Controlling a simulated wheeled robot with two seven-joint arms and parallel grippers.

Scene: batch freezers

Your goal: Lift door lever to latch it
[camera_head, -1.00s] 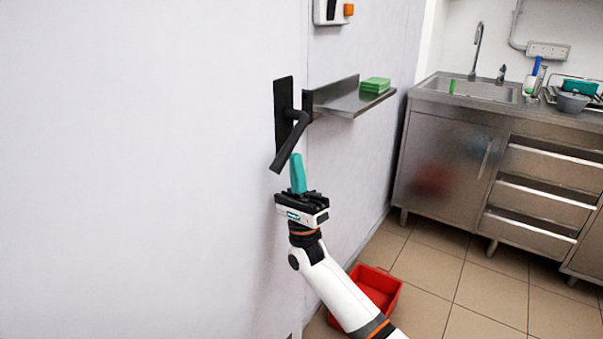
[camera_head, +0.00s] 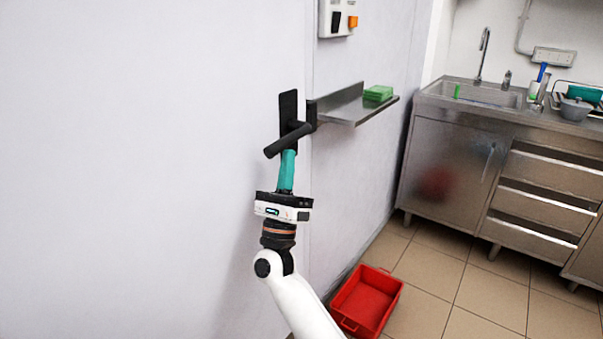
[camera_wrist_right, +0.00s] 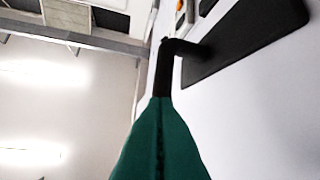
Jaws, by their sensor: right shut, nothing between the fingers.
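The black door lever (camera_head: 288,141) sits on a black backplate (camera_head: 289,104) on the white door, beside the door's edge. In the head view the lever slants gently down to the left. My right gripper (camera_head: 288,153) has its teal fingers shut, pointing up, with the tips right under the lever and seemingly touching it. In the right wrist view the shut teal fingers (camera_wrist_right: 160,140) fill the lower middle. The lever (camera_wrist_right: 165,70) rises from behind their tips and bends toward the backplate (camera_wrist_right: 245,40). My left gripper is not in view.
A metal shelf (camera_head: 350,108) with green sponges (camera_head: 378,93) juts from the wall just right of the lever. A red crate (camera_head: 366,298) lies on the tiled floor. A steel sink cabinet (camera_head: 445,160) stands at right. The door surface left of the lever is bare.

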